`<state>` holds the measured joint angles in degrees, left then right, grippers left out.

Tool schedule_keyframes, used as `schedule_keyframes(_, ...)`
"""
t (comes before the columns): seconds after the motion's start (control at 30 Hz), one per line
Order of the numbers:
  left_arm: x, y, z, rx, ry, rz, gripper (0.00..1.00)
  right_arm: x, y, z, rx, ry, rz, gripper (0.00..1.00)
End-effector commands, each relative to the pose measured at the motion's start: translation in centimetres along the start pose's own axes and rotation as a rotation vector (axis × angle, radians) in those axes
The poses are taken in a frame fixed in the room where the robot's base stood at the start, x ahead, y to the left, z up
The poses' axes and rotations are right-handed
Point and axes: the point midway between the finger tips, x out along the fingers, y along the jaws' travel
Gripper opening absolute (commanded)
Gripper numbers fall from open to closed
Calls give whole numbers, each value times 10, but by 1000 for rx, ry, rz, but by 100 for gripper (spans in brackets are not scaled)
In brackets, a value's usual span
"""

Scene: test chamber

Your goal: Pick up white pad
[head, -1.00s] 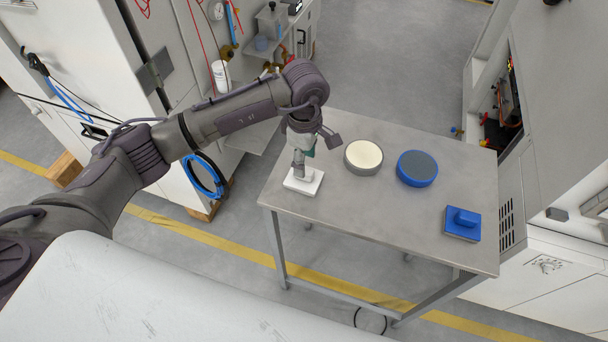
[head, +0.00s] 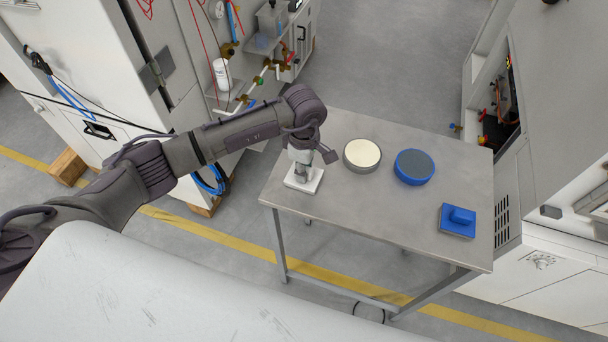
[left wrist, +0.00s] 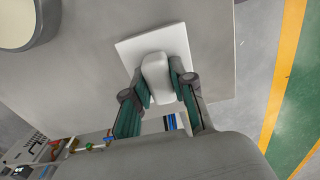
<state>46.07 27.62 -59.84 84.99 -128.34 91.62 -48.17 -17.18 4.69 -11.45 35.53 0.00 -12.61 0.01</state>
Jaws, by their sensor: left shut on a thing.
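The white pad (head: 291,183) is a flat square with a raised white grip on top. It lies near the left corner of the metal table (head: 340,203). My left gripper (head: 302,172) comes down on it from above and is shut on its grip. In the left wrist view the two fingers (left wrist: 160,98) press on both sides of the pad's grip, and the square base (left wrist: 128,48) shows beyond them. The pad looks flat on the table; I cannot tell if it is slightly raised. My right gripper is not in view.
A round cream-topped disc (head: 362,155) and a round blue disc (head: 414,167) stand to the right of the pad. White cabinets (head: 100,70) stand at the left, and a grey machine (head: 560,110) at the right.

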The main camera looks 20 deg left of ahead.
Motion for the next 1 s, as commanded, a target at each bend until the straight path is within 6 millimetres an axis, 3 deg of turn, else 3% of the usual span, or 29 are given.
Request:
schedule_keyframes(0.37, -2, 0, 0, 0, 1, 0, 0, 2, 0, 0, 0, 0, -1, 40)
schedule_keyframes(0.63, -36, 2, -1, 3, 2, 6, 0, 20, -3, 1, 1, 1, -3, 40)
schedule_keyframes(1.0, -85, -13, 80, 7, -1, 3, 0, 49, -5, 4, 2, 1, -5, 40)
